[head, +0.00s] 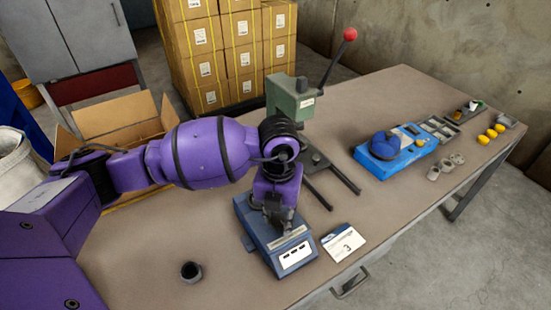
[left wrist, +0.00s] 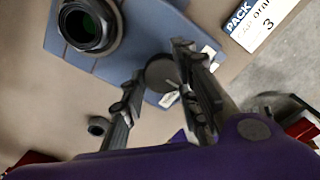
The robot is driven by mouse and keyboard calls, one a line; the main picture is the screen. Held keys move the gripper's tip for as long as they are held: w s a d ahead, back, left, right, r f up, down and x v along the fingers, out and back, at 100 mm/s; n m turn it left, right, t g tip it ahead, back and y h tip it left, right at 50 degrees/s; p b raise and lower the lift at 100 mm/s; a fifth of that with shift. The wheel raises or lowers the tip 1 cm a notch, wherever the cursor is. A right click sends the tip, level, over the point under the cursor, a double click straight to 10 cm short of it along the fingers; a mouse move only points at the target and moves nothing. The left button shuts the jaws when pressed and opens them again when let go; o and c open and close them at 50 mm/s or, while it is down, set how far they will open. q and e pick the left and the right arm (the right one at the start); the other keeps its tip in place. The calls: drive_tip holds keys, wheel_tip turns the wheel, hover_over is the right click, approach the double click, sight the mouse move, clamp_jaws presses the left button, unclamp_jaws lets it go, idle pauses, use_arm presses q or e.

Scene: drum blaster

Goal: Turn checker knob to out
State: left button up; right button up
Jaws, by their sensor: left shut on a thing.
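The checker is a blue-grey box (head: 251,229) at the front middle of the table, with a white label strip on its front. It also shows in the left wrist view (left wrist: 194,25). Its dark round knob (left wrist: 160,74) lies between the fingers of my left gripper (left wrist: 158,66), with a short pale line near its edge. In the head view my left gripper (head: 281,226) points down onto the checker and hides the knob. It is shut on the knob. A dark round ring (left wrist: 88,25) shows on the checker. The knob's setting cannot be read. My right gripper is not in view.
A white card with a 3 (head: 344,242) lies right of the checker. A green press (head: 292,98) with a red-tipped lever stands behind. A small dark cup (head: 191,271) stands front left. A blue device (head: 396,155) and small parts are farther right.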

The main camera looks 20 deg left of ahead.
sight(277, 218)
use_arm(q)
drive_tip(key=shift+w+a+r, duration=0.25)
drive_tip(key=shift+a+r, duration=0.05)
drive_tip(key=shift+a, duration=0.05)
drive_tip(key=o, duration=1)
drive_tip(key=shift+c, duration=0.2)
drive_tip(key=shift+s+a, duration=0.1)
drive_tip(key=shift+s, duration=0.05)
drive_tip(key=shift+d+f, duration=0.2)
wheel_tip(277, 218, up, 12)
